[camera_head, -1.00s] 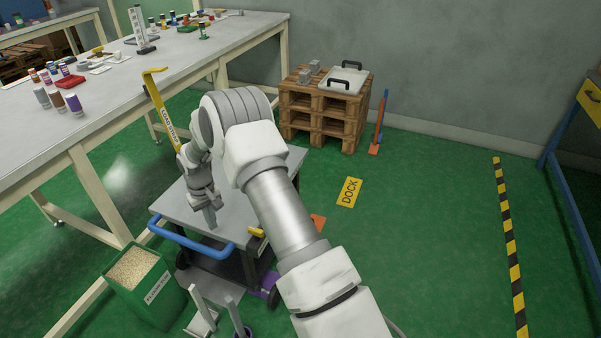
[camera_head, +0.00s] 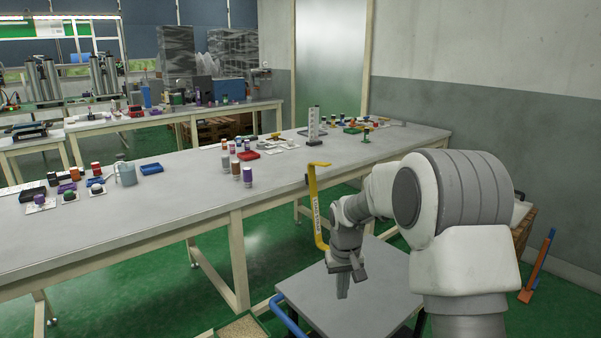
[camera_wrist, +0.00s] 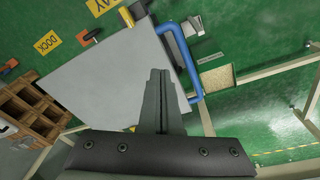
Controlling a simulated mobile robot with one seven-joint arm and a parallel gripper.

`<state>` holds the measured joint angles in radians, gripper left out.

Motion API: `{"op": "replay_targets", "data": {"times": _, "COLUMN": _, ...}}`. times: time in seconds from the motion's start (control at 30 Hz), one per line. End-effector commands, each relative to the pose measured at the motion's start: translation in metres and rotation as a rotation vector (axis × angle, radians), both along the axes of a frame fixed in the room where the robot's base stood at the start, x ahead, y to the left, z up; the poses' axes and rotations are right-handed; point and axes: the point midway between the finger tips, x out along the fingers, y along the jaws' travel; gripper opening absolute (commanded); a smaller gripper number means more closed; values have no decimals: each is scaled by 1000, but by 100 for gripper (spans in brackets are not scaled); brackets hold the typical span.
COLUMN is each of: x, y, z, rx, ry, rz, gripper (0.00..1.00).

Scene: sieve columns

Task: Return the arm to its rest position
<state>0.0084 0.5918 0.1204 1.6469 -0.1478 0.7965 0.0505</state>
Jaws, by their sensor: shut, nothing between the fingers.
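My arm is on the right side of the head view, bent at the elbow, with the forearm reaching left. My gripper (camera_head: 343,284) points down above the grey-topped cart (camera_head: 375,305). Its fingers are together with nothing between them. In the wrist view my gripper (camera_wrist: 159,75) shows its closed fingers over the cart's bare grey top (camera_wrist: 115,85). The gap between the fingertips and the cart top cannot be told exactly.
A long grey workbench (camera_head: 150,208) with several jars, trays and cards lies left of my arm. A yellow bent bar (camera_head: 314,205) stands close beside my gripper. The cart's blue handle (camera_wrist: 184,60), a wooden pallet stack (camera_wrist: 32,108) and green floor surround the cart.

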Motion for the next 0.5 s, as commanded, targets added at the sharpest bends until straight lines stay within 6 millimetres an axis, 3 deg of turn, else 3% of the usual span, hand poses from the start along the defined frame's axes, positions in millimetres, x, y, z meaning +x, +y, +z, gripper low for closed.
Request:
{"op": "replay_targets", "data": {"times": 0.03, "x": -8, "y": -2, "z": 21, "rx": -3, "ry": -20, "rz": -4, "gripper": 0}}
{"op": "replay_targets", "data": {"times": 0.2, "x": -42, "y": -10, "z": 74, "rx": -9, "ry": -71, "rz": -17, "gripper": 0}}
{"op": "replay_targets", "data": {"times": 0.5, "x": -115, "y": -21, "z": 146, "rx": -8, "ry": -159, "rz": -48, "gripper": 0}}
